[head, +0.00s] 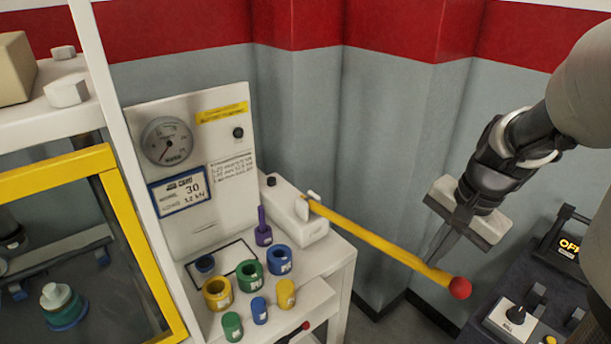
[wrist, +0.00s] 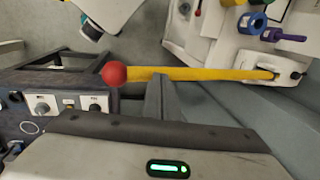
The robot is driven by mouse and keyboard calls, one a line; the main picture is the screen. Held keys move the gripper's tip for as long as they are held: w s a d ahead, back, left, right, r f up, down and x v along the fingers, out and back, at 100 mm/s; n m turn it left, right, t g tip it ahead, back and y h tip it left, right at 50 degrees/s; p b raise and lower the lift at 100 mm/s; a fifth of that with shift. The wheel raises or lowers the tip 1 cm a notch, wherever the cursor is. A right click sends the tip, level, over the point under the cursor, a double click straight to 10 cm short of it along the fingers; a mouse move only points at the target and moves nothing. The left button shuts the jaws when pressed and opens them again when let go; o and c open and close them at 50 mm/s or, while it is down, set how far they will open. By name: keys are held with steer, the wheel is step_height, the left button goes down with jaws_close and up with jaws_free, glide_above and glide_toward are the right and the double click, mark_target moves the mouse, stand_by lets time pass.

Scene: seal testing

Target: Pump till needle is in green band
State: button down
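The round pressure gauge (head: 166,140) is on the upright white panel at left in the head view. A dark needle and some red show on its face, but the exact reading and a green band are too small to tell. The yellow pump lever (head: 375,240) runs from the white pump block (head: 295,212) down to a red ball (head: 460,287). My gripper (head: 434,260) is at the lever near the ball, pointing down. Its fingers look close together with no visible gap. In the wrist view the fingers (wrist: 161,80) cross the lever (wrist: 210,74) beside the ball (wrist: 115,74); contact is unclear.
Several coloured rings and cylinders, such as a yellow ring (head: 217,292), stand on the white bench in front of the panel. A yellow-framed guard (head: 140,230) is at left. A dark control box (head: 530,310) with switches is at right. A grey wall is behind.

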step_height(320, 180, down, 13)
steer(key=b, duration=0.9)
steer(key=shift+s+b, duration=0.15)
steer(key=shift+b, duration=0.15)
steer(key=shift+d+f, duration=0.1)
steer(key=r+p, duration=0.5)
steer(key=r, duration=0.2)
steer(key=r+p, duration=0.6)
steer(key=shift+w+r, duration=0.2)
steer(key=shift+r, duration=0.15)
step_height(320, 180, down, 14)
steer(key=b, duration=1.1)
step_height(320, 180, up, 14)
steer(key=p, duration=1.2)
steer(key=shift+r, duration=0.15)
steer(key=shift+f, duration=0.2)
